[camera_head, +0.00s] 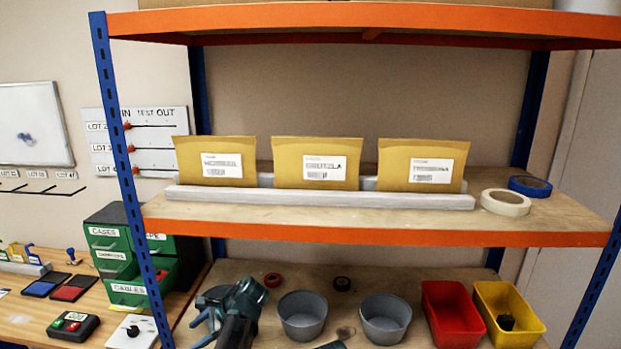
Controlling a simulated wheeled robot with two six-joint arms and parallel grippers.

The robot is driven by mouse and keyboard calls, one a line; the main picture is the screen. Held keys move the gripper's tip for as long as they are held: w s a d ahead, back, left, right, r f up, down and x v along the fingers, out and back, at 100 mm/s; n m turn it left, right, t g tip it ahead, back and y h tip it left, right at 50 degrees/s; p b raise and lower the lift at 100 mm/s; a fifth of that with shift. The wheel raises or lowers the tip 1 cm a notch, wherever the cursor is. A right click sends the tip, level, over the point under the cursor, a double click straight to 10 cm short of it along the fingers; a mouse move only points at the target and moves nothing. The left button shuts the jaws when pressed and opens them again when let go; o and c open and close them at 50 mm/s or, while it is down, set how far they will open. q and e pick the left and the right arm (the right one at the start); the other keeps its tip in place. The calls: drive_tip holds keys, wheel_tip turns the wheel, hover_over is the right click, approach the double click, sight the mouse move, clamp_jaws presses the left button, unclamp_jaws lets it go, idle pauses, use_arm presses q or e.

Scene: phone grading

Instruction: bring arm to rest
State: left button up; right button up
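A dark teal-grey mechanical shape (236,314) rises from the bottom edge, left of centre, in front of the lower shelf. It looks like part of my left arm with its gripper, cut off by the frame. I cannot make out its fingers clearly enough to tell open from shut, and I see nothing clearly held. A small dark teal tip (331,345) shows at the bottom edge near the middle; I cannot tell what it belongs to. My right gripper is not recognisable in view.
The orange-edged middle shelf (380,237) holds three labelled envelopes (318,163) behind a pale rail (320,198) and two tape rolls (505,203). Below stand grey bowls (303,338), a red bin (450,318) and a yellow bin (510,320). Green drawers (112,254) stand on the left bench.

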use_arm(q)
drive_tip(key=s+d+f+n+h, duration=0.3)
drive_tip(key=s+d+n+h, duration=0.1)
drive_tip(key=s+d, duration=0.6)
drive_tip(key=s+d+f+n+g+h, duration=0.1)
drive_tip(key=s+d+f+n+h, duration=0.2)
drive_tip(key=s+d, duration=0.7)
drive_tip(key=d+n+h, duration=0.1)
drive_tip(key=d+n, duration=0.1)
drive_tip(key=d, duration=0.1)
drive_tip(key=shift+d+f, duration=0.25)
drive_tip(key=shift+d, duration=0.1)
idle(0.3)
